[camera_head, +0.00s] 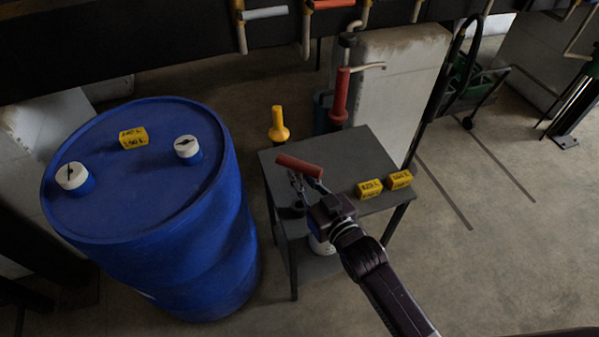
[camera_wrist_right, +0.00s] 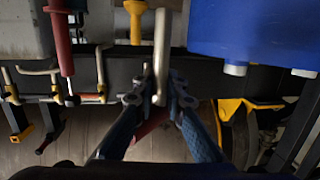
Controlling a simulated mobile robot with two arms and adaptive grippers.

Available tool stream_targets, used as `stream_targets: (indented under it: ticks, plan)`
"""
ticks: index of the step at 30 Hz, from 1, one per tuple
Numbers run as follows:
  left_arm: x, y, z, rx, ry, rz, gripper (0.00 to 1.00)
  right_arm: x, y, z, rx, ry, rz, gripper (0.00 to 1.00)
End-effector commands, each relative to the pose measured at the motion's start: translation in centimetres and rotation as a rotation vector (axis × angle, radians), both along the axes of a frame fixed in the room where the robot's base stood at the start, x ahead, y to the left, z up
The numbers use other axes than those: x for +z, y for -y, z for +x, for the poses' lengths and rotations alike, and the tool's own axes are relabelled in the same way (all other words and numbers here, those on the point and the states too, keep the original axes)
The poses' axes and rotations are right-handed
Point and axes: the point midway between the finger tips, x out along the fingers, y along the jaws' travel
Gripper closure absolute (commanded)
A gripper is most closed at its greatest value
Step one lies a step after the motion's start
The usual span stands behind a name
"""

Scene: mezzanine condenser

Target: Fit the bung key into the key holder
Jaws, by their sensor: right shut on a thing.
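The bung key is most likely the tool with the red handle (camera_head: 300,165) in my right gripper (camera_head: 306,182). Its handle lies crosswise at the fingertips, above the left part of the small dark table (camera_head: 340,155). In the right wrist view my fingers (camera_wrist_right: 160,92) close around a pale metal bar (camera_wrist_right: 161,50). A red part (camera_wrist_right: 150,124) shows behind the fingers, partly hidden. My left gripper is not in view.
A blue drum (camera_head: 150,220) with two white-capped bungs stands left. On the table are two yellow labelled blocks (camera_head: 369,189) (camera_head: 400,179). A yellow-handled tool (camera_head: 278,125) and a red-handled tool (camera_head: 340,97) stand at its back.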

Motion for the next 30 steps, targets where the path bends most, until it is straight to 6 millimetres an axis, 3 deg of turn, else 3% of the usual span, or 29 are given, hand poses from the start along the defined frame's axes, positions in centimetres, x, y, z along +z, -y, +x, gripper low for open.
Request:
stream_targets:
  ticks: [6, 12, 30]
  plan:
    - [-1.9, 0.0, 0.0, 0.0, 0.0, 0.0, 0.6, -2.5, 0.0, 0.0, 0.0, 0.001, 0.0, 1.0]
    - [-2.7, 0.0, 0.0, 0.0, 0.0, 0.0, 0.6, -3.8, 0.0, 0.0, 0.0, 0.004, 0.002, 1.0]
    - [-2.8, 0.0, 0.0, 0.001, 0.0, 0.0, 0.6, -4.0, 0.0, 0.0, 0.0, 0.003, 0.001, 1.0]
